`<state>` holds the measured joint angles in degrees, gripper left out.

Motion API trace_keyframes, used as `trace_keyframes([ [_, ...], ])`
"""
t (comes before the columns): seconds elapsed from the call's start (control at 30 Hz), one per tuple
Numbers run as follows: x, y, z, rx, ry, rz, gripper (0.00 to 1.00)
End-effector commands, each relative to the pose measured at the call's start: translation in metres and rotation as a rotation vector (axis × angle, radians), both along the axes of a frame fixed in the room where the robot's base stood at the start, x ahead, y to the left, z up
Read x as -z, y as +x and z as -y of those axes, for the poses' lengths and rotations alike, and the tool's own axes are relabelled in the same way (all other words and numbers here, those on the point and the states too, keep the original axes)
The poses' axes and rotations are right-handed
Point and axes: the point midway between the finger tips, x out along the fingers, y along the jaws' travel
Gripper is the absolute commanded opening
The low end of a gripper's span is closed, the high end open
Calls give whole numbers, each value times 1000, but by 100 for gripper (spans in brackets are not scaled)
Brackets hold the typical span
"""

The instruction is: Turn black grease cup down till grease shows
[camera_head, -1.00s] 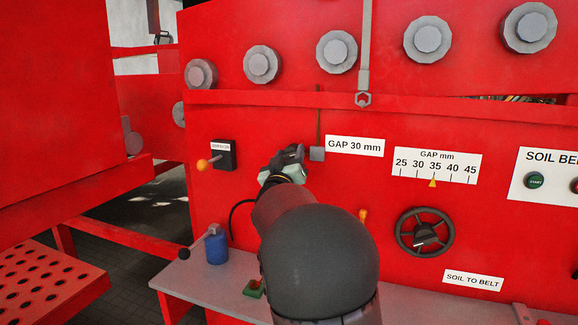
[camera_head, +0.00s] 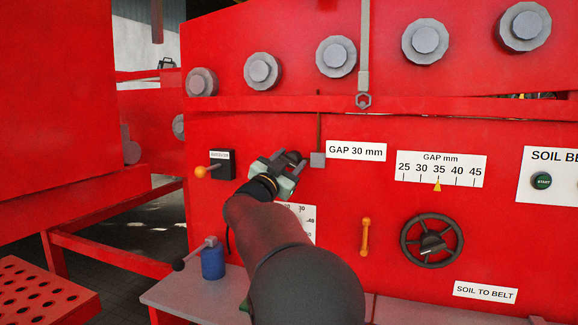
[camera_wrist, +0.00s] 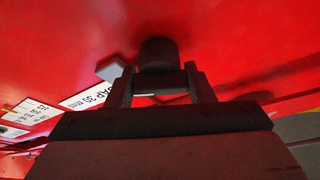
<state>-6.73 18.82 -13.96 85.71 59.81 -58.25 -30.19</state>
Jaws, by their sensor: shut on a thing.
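The black grease cup (camera_wrist: 158,54) is a short dark cylinder on the red panel. In the wrist view it sits between the fingertips of my gripper (camera_wrist: 160,84), which is shut on it. In the head view my gripper (camera_head: 285,167) is at the panel, left of the GAP 30 mm label, and the dark cup (camera_head: 294,157) shows partly at its fingers. I cannot see any grease; the fingers hide part of the cup.
A grey block (camera_head: 317,159) on a thin rod is close right of my gripper. A black box with an orange-knobbed lever (camera_head: 201,172) is to the left. An orange handle (camera_head: 366,237) and a black handwheel (camera_head: 431,242) are lower right. A blue canister (camera_head: 212,261) stands on the ledge.

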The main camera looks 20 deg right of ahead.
Motion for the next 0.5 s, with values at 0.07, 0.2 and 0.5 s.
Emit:
trace_keyframes([
  [0.07, 0, 0, 0, 0, 19, 19, 25],
  [0.2, 0, 0, 0, -1, 40, 41, 25],
  [0.5, 0, 0, 0, 0, 52, 51, 25],
])
